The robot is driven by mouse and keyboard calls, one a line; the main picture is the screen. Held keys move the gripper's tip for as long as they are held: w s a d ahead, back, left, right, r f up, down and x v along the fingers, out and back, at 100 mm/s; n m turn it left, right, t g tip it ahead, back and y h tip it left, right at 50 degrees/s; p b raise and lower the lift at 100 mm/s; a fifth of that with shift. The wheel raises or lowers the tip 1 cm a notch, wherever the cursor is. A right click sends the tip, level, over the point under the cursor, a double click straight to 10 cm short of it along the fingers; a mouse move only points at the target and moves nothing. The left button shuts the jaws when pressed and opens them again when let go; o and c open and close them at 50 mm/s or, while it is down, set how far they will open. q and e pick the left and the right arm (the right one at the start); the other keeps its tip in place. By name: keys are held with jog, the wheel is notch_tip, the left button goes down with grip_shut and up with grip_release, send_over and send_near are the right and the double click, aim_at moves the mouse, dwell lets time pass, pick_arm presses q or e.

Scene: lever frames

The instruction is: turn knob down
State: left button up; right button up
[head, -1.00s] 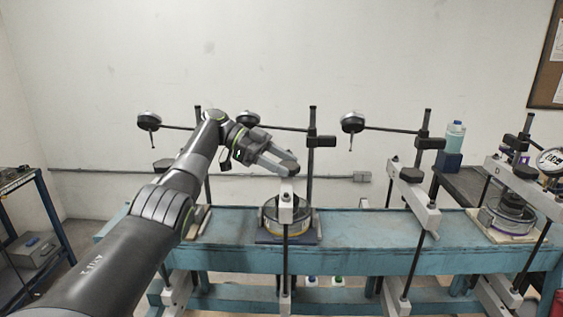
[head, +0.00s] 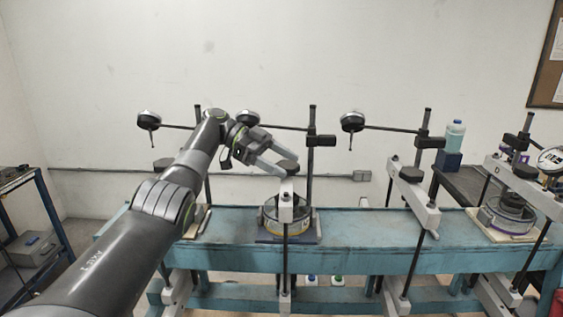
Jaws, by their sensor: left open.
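My left gripper (head: 287,162) reaches in from the left with its two fingers spread open and nothing held between them. A dark, rounded knob (head: 288,167) sits on top of the white lever block (head: 287,187) of the middle frame, right at the fingertips. The fingers appear to be on either side of the knob, but I cannot tell whether they touch it. Below the block, a round metal ring cell (head: 270,217) stands on the teal bench (head: 350,225). My right gripper is not in view.
Dial gauges on posts, such as this one (head: 352,121), rise behind the bench. Another white lever arm (head: 415,195) slants to the right. A bottle (head: 455,134) stands on a blue block. A blue cart (head: 40,215) is at the left.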

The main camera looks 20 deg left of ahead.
aim_at(281, 163)
pick_arm(q)
jog(key=shift+r, duration=0.15)
jog(key=shift+r+b, duration=0.3)
notch_tip(281, 163, up, 4)
jog(key=shift+b, duration=0.35)
notch_tip(281, 163, up, 4)
jog(key=p, duration=0.3)
jog(key=shift+r+p, duration=0.55)
jog(key=shift+d, duration=0.1)
